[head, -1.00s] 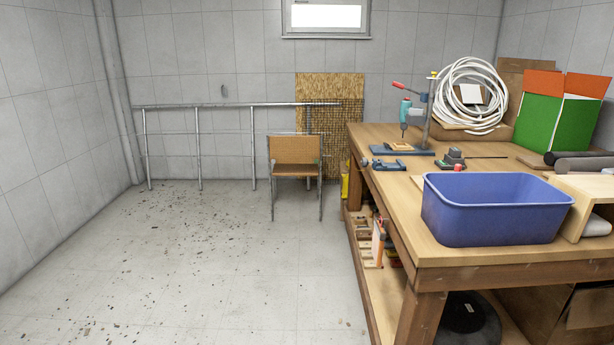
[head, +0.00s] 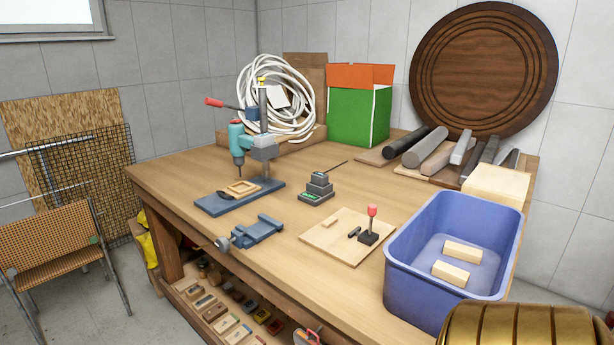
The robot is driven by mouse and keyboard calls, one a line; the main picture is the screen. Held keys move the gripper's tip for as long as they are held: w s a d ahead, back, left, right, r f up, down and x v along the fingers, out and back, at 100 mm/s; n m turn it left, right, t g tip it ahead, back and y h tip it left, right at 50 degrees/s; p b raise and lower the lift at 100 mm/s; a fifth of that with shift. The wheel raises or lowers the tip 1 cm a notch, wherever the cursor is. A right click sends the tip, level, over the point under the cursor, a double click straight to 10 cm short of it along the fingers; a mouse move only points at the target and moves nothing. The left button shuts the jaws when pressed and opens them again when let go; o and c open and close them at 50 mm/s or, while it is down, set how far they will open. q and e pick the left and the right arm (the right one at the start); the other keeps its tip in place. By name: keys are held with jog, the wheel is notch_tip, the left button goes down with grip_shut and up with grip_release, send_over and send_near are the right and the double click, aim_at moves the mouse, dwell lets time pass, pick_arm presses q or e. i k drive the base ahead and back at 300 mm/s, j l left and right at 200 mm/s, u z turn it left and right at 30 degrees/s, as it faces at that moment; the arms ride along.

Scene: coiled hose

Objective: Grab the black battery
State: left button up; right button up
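A dark grey and black stacked block with green marks (head: 318,189) stands on the workbench (head: 160,182), right of the drill press. It looks like a battery pack on a charger, but I cannot tell for sure. A small black piece (head: 354,232) lies on a thin wooden board (head: 330,245), beside a black base with a red-tipped lever (head: 371,225). I cannot tell what that small piece is. Neither of my grippers is in view.
A blue tub (head: 405,290) holding two wooden blocks (head: 451,272) stands at the bench's front right. A drill press (head: 262,147) and a blue vise (head: 257,232) are on the left. Hose, green box and bars line the back. Bare bench top lies around the dark block.

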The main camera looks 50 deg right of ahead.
aim_at(317, 178)
jog(key=i+z, duration=0.45)
jog(key=i+j+z, duration=0.45)
jog(key=i, duration=0.2)
jog(key=l, duration=0.1)
